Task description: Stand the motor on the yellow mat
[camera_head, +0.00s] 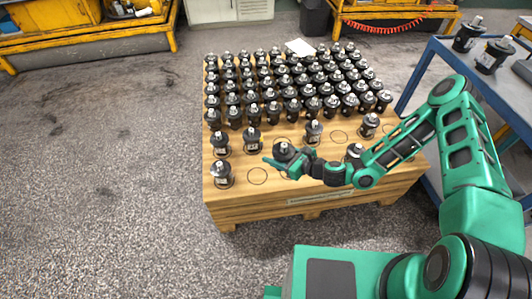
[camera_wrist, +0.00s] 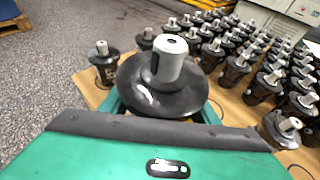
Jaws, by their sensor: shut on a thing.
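A black motor (camera_head: 284,149) with a silver shaft is in my gripper (camera_head: 279,162), over the front part of the wooden pallet. In the wrist view the same motor (camera_wrist: 160,85) stands shaft up, its wide round flange filling the middle. My gripper (camera_wrist: 160,108) is shut on it, with green finger parts showing at both sides under the flange. The motor's lower body is hidden, so I cannot tell whether it touches the pallet. I do not make out a yellow mat in either view.
The pallet (camera_head: 245,207) bears many upright motors in dense rows behind. Loose motors (camera_head: 221,175) stand near its front left, among empty drawn circles (camera_head: 257,176). A blue table (camera_head: 422,80) with two motors (camera_head: 494,56) is at right. Open grey floor (camera_head: 110,180) lies left.

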